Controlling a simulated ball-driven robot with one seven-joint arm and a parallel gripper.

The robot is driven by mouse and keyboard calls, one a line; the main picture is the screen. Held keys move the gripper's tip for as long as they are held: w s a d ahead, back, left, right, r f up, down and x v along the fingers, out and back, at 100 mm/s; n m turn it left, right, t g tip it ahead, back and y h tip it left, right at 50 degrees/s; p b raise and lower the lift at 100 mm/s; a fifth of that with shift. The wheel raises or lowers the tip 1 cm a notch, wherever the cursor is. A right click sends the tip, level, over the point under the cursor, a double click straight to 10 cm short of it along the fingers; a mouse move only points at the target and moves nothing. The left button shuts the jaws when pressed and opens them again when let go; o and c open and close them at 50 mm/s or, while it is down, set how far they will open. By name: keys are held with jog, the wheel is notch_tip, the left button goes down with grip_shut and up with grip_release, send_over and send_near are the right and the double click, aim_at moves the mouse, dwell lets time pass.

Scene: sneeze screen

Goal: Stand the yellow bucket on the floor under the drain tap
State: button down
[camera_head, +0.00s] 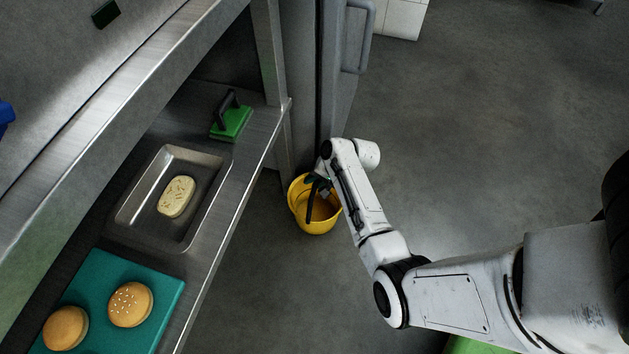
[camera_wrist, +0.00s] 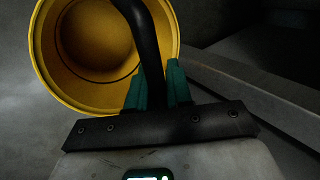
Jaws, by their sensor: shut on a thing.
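The yellow bucket (camera_head: 316,225) is in the middle of the head view, just right of the counter's front edge and low near the floor. Its open top faces up towards the head camera and its inside looks empty. In the wrist view the bucket (camera_wrist: 44,70) fills the upper left. My gripper (camera_head: 318,186) is at the bucket's upper rim side. In the wrist view its teal fingers (camera_wrist: 160,84) are shut on the bucket's black handle (camera_wrist: 143,35). I cannot tell whether the bucket touches the floor. I do not see the drain tap in either view.
A steel counter (camera_head: 225,205) runs along the left with a steel tray (camera_head: 128,212), a patty, a green-based press (camera_head: 232,124) and two buns on a teal board (camera_head: 165,300). A grey cabinet with a handle (camera_head: 357,40) stands behind the bucket. Floor right of it is clear.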

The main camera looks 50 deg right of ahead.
jog(key=c, duration=1.5)
grip_release()
jog(key=shift+f, duration=0.15)
jog(key=o, duration=0.5)
jog(key=shift+c, duration=0.2)
